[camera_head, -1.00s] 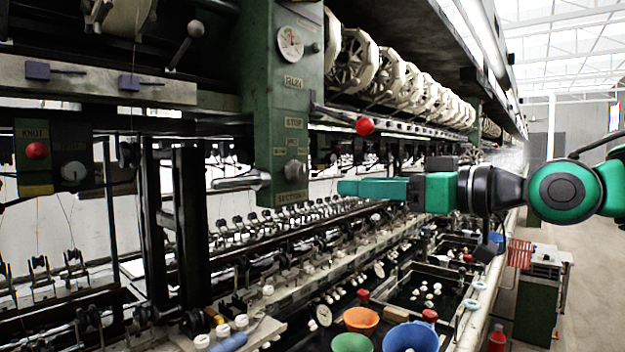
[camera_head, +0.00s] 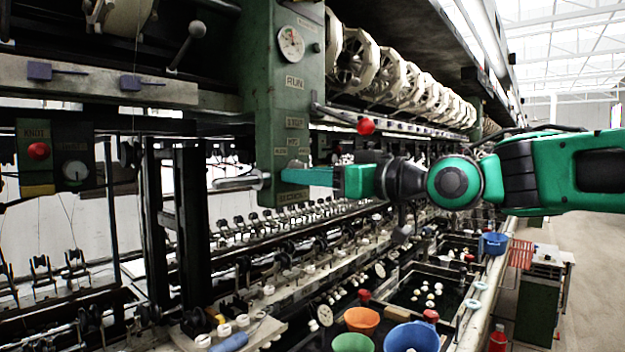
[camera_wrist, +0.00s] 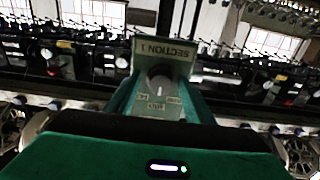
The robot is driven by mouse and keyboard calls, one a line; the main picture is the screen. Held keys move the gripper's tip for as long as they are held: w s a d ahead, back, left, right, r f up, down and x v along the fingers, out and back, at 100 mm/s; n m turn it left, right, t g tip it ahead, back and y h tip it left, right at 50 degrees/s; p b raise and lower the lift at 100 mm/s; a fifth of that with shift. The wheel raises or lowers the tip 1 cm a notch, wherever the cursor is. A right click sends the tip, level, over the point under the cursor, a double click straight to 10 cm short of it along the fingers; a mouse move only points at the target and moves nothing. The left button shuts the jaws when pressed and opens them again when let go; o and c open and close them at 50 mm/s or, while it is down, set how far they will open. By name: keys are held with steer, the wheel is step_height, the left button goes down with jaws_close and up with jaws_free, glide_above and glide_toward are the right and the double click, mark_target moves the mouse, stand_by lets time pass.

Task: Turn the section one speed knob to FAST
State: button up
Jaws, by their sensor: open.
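The section one speed knob (camera_wrist: 159,82) is a round grey knob on the green post, under a plate (camera_wrist: 165,54) reading SECTION 1, upside down in the wrist view. Small labels sit around it, too small to read surely. My gripper (camera_head: 287,175) is at the lower part of the green post (camera_head: 285,100). Its green fingers (camera_wrist: 160,92) are open, one on each side of the knob in the wrist view. I cannot tell whether they touch it. In the head view the fingers mostly hide the knob.
A metal lever (camera_head: 240,182) juts out left of the post, close to my fingertips. A red ball knob (camera_head: 365,126) on a rod is above my gripper. Reels (camera_head: 400,80) line the upper right. Orange (camera_head: 361,320) and blue bowls (camera_head: 411,338) stand below.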

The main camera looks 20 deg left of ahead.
steer(key=shift+c, duration=0.6)
steer(key=c, duration=0.7)
steer(key=shift+c, duration=0.2)
steer(key=m, duration=0.4)
steer(key=shift+m, duration=2.5)
steer(key=shift+w, duration=0.1)
steer(key=shift+d, duration=0.1)
